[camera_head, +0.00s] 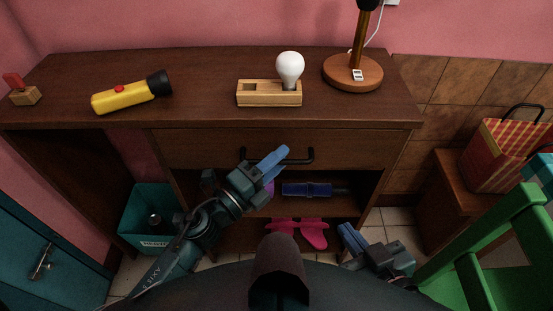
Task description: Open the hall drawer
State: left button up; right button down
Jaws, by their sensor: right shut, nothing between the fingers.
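The hall drawer (195,150) is a dark wooden front under the top of the hall table, and it looks closed. Its black bar handle (309,157) runs across the middle of the front. My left gripper (275,158) has its blue fingers over the middle of the handle and hides part of it. I cannot tell whether the fingers touch or enclose the handle. My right gripper (350,238) is low at the right, in front of the lower shelves, shut and empty.
On the table top (210,70) are a yellow flashlight (125,97), a bulb in a wooden holder (270,94), a lamp (352,72) and a stamp (24,96). Shelves below hold pink slippers (310,232). A teal bin (150,205) stands left, a green chair (500,250) right.

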pick_arm(q)
grip_shut()
dwell(0.4)
